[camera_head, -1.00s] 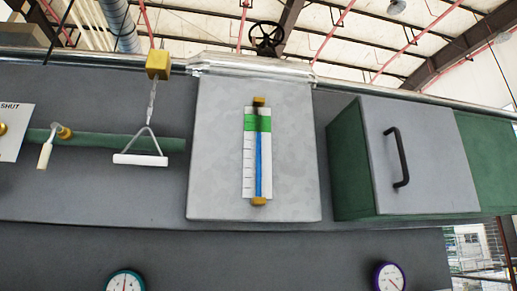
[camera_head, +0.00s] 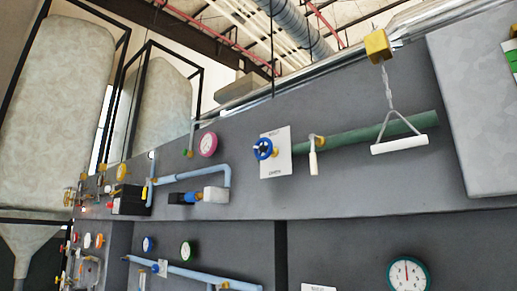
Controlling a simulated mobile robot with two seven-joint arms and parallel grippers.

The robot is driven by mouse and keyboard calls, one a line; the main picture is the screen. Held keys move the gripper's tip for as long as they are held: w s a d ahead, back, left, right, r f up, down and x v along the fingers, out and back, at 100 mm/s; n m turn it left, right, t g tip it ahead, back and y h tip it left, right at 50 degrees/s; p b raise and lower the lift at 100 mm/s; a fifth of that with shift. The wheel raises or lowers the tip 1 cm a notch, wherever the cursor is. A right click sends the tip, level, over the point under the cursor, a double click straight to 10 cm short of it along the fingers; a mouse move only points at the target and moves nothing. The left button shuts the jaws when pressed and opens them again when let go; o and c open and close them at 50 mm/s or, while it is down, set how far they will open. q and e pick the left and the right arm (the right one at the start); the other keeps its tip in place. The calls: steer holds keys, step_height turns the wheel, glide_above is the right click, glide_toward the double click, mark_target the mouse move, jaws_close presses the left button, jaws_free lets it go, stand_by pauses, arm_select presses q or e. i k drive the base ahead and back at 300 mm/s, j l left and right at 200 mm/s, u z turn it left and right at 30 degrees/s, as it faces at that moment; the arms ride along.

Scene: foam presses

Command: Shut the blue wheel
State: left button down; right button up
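A small blue wheel (camera_head: 263,149) is mounted on the grey wall panel near the middle of the head view. It sits on the left part of a white label plate (camera_head: 278,166) with dark lettering, too small to read fully. A green pipe (camera_head: 365,133) runs right from the plate. Neither of my grippers shows in the head view, and nothing touches the wheel.
A white-handled lever (camera_head: 313,160) and a hanging white pull handle (camera_head: 399,145) are right of the wheel. Left are a pink gauge (camera_head: 207,145), light blue pipes (camera_head: 222,178) and a black box (camera_head: 131,200). A teal-rimmed gauge (camera_head: 408,274) is low right. Large tanks (camera_head: 62,90) stand far left.

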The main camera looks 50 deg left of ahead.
mark_target(263, 148)
steer(key=u, duration=1.55)
steer(key=i+j+z, duration=0.1)
steer(key=j, duration=0.35)
steer(key=i+j+z, duration=0.15)
steer(key=j, duration=0.3)
steer(key=i+j+z, duration=0.1)
steer(key=j, duration=0.35)
steer(key=i+j+z, duration=0.15)
steer(key=j, duration=0.35)
steer(key=i+j+z, duration=0.1)
steer(key=j, duration=0.35)
